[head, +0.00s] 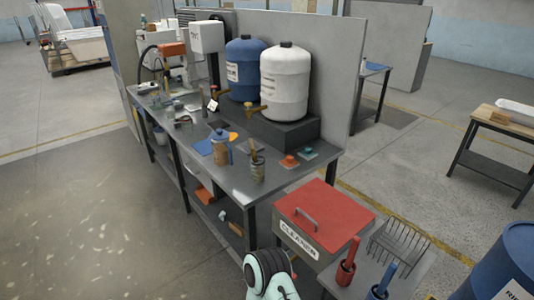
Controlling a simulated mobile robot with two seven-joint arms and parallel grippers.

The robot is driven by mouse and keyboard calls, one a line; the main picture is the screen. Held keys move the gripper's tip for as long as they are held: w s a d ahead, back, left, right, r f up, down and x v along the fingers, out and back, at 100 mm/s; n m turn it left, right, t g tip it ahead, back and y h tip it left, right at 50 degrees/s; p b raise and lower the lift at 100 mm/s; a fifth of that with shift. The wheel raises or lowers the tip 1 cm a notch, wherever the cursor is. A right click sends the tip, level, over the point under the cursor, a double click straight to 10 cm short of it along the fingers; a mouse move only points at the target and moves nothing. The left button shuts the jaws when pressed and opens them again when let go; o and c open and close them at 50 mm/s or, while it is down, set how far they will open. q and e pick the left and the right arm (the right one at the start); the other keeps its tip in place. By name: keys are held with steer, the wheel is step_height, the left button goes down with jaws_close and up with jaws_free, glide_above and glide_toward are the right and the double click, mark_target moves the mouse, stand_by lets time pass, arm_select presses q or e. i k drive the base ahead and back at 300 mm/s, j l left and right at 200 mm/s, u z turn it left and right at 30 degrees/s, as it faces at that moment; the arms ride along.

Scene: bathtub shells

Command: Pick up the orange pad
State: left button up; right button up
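A small orange pad (290,162) lies on the grey workbench (228,178), near its right front corner. It has a raised part on top. A teal pad (308,153) lies just right of it. Nothing covers the orange pad. A rounded black, white and mint part of my own body shows at the bottom centre, well in front of the bench. No gripper fingers are seen, and neither of my grippers is in view.
Blue (246,68) and white (285,82) dispensers stand on a dark block behind the pads. A can with tools (257,170) stands left. A red-lidded cleaner box (322,217) and a wire rack (398,245) stand in front right. Open floor lies left.

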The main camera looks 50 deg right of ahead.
mark_target(289, 164)
steer(key=i, duration=1.65)
steer(key=i+z, duration=0.15)
steer(key=z, duration=0.35)
steer(key=i+z, duration=0.15)
steer(key=z, duration=0.3)
steer(key=i+j+z, duration=0.1)
steer(key=z, duration=2.15)
